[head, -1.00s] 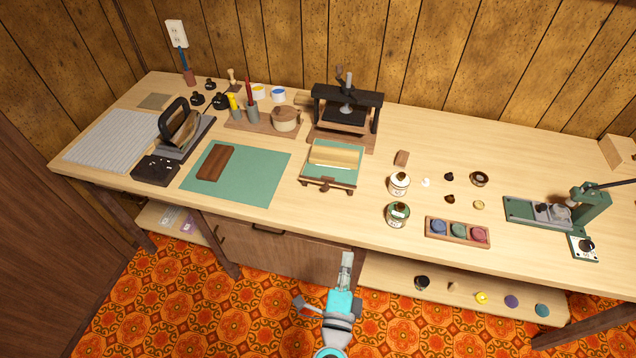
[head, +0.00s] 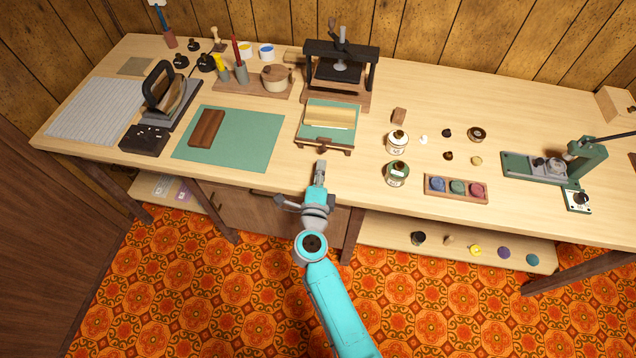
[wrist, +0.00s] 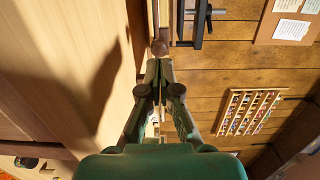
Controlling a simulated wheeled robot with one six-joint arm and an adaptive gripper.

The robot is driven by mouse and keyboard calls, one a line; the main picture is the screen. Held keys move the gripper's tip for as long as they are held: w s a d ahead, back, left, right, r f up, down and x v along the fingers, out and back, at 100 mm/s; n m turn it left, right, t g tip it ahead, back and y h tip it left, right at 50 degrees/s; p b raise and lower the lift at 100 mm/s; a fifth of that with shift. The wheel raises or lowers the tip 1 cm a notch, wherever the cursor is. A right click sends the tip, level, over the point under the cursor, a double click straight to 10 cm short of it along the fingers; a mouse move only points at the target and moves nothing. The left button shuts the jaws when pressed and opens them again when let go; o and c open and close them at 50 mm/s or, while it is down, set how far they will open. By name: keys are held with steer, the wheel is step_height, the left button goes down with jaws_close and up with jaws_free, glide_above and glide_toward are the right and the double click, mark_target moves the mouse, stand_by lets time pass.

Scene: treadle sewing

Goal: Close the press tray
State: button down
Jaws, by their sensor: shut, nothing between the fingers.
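The press (head: 340,72) stands at the back of the bench with a black frame on a wooden base. Its tray (head: 328,136) is pulled out toward the front edge, with a green surface, a tan block (head: 330,117) on it and a wooden front rail with small knobs. My gripper (head: 321,165) is shut and empty, just in front of the tray's front rail near the bench edge. In the wrist view my gripper (wrist: 160,72) points toward a round brown knob (wrist: 159,47); whether they touch I cannot tell.
A green cutting mat (head: 245,140) with a brown block lies left of the tray. A three-colour pad tray (head: 456,188) lies further right.

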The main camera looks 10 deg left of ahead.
mark_target(324, 150)
steer(key=shift+w, duration=1.7)
